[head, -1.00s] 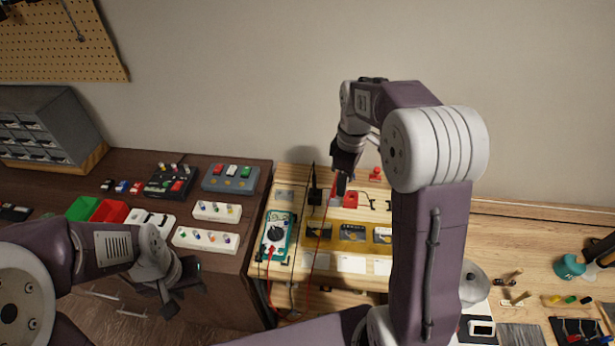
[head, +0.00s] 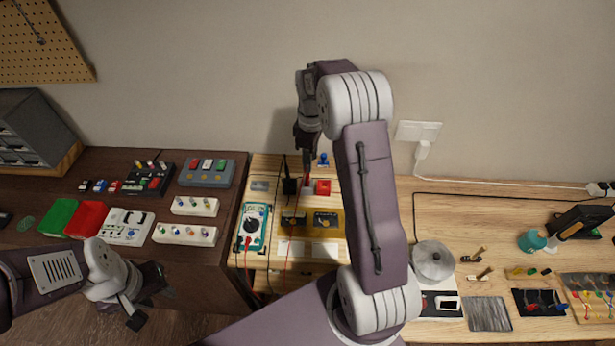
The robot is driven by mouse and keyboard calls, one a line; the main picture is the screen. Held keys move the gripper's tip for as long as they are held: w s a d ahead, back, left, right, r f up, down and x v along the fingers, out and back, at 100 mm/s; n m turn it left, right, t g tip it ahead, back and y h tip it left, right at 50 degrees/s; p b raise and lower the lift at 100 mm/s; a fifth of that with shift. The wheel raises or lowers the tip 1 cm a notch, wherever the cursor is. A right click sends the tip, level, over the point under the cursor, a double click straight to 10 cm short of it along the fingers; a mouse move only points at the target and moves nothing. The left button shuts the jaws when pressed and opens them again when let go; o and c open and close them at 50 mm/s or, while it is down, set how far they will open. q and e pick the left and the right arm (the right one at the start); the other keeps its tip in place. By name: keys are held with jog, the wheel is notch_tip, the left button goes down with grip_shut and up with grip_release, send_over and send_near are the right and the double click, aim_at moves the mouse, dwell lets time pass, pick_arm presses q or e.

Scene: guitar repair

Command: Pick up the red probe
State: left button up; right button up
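The red probe (head: 307,177) stands roughly upright among small blocks on the light wooden bench, to the right of the black probe (head: 285,168). Its thin red lead (head: 287,268) hangs down past the bench front. My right gripper (head: 307,158) points down from above at the probe's upper end. Its dark fingers cover that end, so I cannot tell whether they are closed on it. My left gripper (head: 148,298) is low at the left, in front of the dark cabinet, with its fingers apart and nothing visible between them.
A teal multimeter (head: 253,228) lies left of the probes. A black block (head: 290,187) and a red block (head: 323,187) flank the red probe. My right arm hides part of the bench. The dark bench holds green and red bins (head: 88,219).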

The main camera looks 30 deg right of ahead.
send_over(308, 186)
jog(key=f, duration=0.5)
jog(key=shift+w+p, duration=0.25)
jog(key=shift+p, duration=0.15)
jog(key=shift+d+f, duration=0.1)
jog(key=shift+f, duration=0.2)
grip_shut()
